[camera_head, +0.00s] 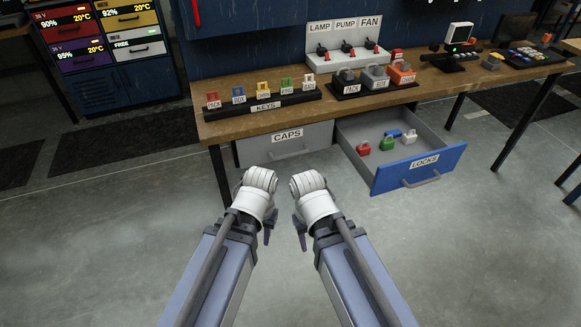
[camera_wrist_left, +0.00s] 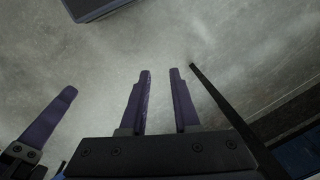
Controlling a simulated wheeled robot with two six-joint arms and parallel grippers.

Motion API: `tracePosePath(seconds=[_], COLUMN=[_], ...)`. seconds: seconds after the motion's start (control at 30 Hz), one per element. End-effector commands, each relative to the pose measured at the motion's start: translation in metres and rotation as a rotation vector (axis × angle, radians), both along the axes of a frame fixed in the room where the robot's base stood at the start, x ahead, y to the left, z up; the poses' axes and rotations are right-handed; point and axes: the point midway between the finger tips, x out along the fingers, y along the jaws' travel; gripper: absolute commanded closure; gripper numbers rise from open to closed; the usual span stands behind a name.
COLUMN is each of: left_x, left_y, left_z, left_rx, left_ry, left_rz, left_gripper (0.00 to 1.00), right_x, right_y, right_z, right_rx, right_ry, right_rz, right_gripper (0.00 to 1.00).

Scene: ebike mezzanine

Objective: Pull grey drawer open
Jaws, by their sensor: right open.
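The grey drawer (camera_head: 313,144), labelled CAPS, is under the workbench, left of the open drawer. Its front looks flush with the bench, so it appears shut. Its grey handle (camera_head: 290,154) is low on the front. My left gripper (camera_head: 267,235) hangs in front of and below this drawer, apart from it. In the left wrist view its two fingers (camera_wrist_left: 160,75) are apart with only floor between them. My right gripper (camera_head: 301,234) is beside it, open, also clear of the drawer.
The blue-fronted LOCKS drawer (camera_head: 418,170) stands open to the right, sticking out over the floor with several padlocks inside. The wooden workbench (camera_head: 222,130) above carries a KEYS rack (camera_head: 264,107), larger locks and a switch panel (camera_head: 346,50). The floor in front is clear.

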Motion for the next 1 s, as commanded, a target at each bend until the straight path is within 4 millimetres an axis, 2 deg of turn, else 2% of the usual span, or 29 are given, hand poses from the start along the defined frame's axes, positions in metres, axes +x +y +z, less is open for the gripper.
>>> tracePosePath(seconds=[0.03, 0.47, 0.67, 0.77, 0.87, 0.9, 0.97, 1.0], left_x=[0.003, 0.029, 0.050, 0.067, 0.092, 0.106, 0.132, 0.149], left_y=[0.005, 0.037, 0.043, 0.042, 0.032, 0.025, 0.009, -0.003], left_z=[-0.035, -0.173, -0.235, -0.261, -0.283, -0.289, -0.293, -0.287], left_rx=[-0.005, -0.058, -0.112, -0.157, -0.226, -0.267, -0.351, -0.412], left_ry=[-0.004, -0.058, -0.123, -0.179, -0.263, -0.310, -0.403, -0.463], left_rz=[0.015, 0.127, 0.182, 0.213, 0.249, 0.269, 0.306, 0.333], left_gripper=[0.70, 0.70, 0.70, 0.70, 0.70, 0.70, 0.70, 0.70], right_x=[0.000, 0.000, 0.001, 0.001, 0.001, 0.001, 0.001, 0.001], right_y=[0.000, 0.000, 0.000, 0.000, 0.000, 0.000, 0.000, 0.000], right_z=[-0.035, -0.173, -0.235, -0.264, -0.291, -0.302, -0.315, -0.318], right_rx=[0.000, -0.001, -0.001, -0.002, -0.001, -0.001, -0.001, -0.001], right_ry=[0.000, -0.002, -0.002, -0.003, -0.004, -0.004, -0.003, -0.003], right_rz=[0.001, 0.006, 0.009, 0.010, 0.011, 0.011, 0.012, 0.012], right_gripper=[0.50, 0.50, 0.50, 0.50, 0.50, 0.50, 0.50, 0.50])
